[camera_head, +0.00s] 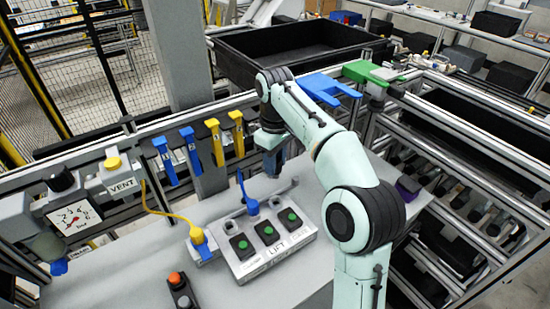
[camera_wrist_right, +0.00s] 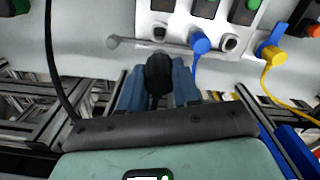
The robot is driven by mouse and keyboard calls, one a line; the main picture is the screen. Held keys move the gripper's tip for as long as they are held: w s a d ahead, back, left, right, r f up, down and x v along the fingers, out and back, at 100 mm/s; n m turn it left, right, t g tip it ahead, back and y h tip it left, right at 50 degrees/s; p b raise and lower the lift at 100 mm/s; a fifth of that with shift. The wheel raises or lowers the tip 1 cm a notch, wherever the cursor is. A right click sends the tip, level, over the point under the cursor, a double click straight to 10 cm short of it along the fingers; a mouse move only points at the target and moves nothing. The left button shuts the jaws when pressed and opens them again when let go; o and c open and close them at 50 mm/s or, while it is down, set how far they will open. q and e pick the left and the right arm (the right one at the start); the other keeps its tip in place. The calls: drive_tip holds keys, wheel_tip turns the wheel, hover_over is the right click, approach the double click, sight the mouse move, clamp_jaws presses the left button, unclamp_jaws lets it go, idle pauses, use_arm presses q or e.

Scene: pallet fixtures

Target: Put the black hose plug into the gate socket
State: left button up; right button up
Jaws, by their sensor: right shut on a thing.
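My right gripper (camera_head: 272,165) hangs over the back of the grey socket box (camera_head: 250,272), above its right-hand end. In the right wrist view its blue fingers (camera_wrist_right: 158,92) are shut on the black hose plug (camera_wrist_right: 158,76). In the head view the gripper hides the plug. I cannot tell whether the tip touches the socket. A blue plug (camera_head: 251,205) fills the middle socket. The left socket (camera_head: 230,226) is empty. My left gripper is not in view.
A yellow plug (camera_head: 198,238) with its cord sits in a separate block at the left. A red-button box (camera_head: 180,287) stands in front of it. A gauge (camera_head: 74,216) and vent unit (camera_head: 117,180) are far left. Blue and yellow clips (camera_head: 213,143) hang behind on the rail.

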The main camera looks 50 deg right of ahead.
use_arm(q)
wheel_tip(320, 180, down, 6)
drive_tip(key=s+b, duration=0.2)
drive_tip(key=b, duration=0.3)
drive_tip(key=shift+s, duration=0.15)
use_arm(e)
drive_tip(key=shift+f, duration=4.45)
use_arm(q)
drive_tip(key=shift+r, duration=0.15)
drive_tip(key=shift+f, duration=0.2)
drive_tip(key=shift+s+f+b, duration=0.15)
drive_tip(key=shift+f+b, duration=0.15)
drive_tip(key=shift+b, duration=0.25)
use_arm(e)
drive_tip(key=shift+t, duration=0.3)
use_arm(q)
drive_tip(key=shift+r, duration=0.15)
use_arm(e)
drive_tip(key=shift+s, duration=0.15)
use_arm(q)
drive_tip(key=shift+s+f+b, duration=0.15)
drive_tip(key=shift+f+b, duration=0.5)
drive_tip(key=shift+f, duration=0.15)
use_arm(e)
drive_tip(key=shift+f, duration=1.4)
drive_tip(key=o, duration=1.1)
